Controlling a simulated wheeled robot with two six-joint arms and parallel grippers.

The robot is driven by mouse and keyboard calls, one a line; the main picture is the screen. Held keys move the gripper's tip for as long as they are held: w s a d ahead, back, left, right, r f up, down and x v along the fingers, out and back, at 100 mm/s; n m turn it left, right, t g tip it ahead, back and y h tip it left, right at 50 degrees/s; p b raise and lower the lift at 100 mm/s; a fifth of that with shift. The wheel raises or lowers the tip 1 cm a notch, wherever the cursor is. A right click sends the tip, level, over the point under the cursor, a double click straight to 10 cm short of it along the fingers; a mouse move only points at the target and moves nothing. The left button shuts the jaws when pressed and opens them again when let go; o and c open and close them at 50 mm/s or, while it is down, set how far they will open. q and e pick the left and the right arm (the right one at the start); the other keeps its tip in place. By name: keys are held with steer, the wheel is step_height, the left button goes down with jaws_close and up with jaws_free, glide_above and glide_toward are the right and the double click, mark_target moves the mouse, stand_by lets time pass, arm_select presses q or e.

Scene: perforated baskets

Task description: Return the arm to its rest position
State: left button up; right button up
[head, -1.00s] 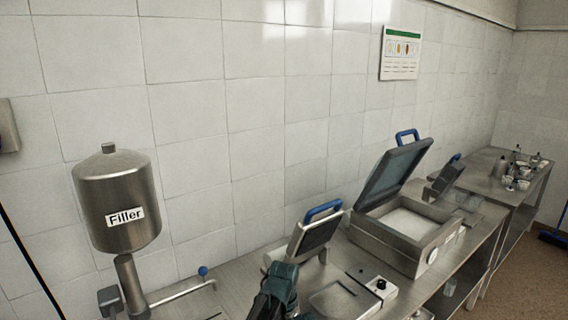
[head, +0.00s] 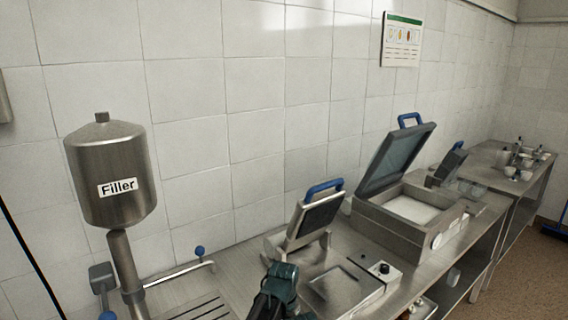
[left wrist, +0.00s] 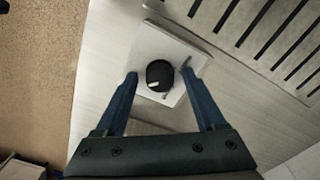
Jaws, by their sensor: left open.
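My left gripper (left wrist: 160,74) shows in the left wrist view as two blue fingers standing wide apart, with nothing between their tips. Beyond them lies a pale square plate (left wrist: 155,45) with a round black knob (left wrist: 160,72) on it. The knob appears in the gap between the fingers, but neither finger visibly touches it. In the head view a dark green part of my arm (head: 276,292) rises at the bottom edge, in front of the counter. Its gripper is not clear there. My right gripper is not in view.
A steel tank marked Filler (head: 112,175) stands left. Presses with blue handles, one small (head: 318,218) and one large with a raised lid (head: 398,160), stand along the steel counter. Small vessels (head: 520,160) stand far right. A slotted grate (left wrist: 262,28) lies near the left gripper.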

arm_select(q)
steer(key=n, duration=0.3)
steer(key=shift+n, duration=0.3)
stand_by(0.3)
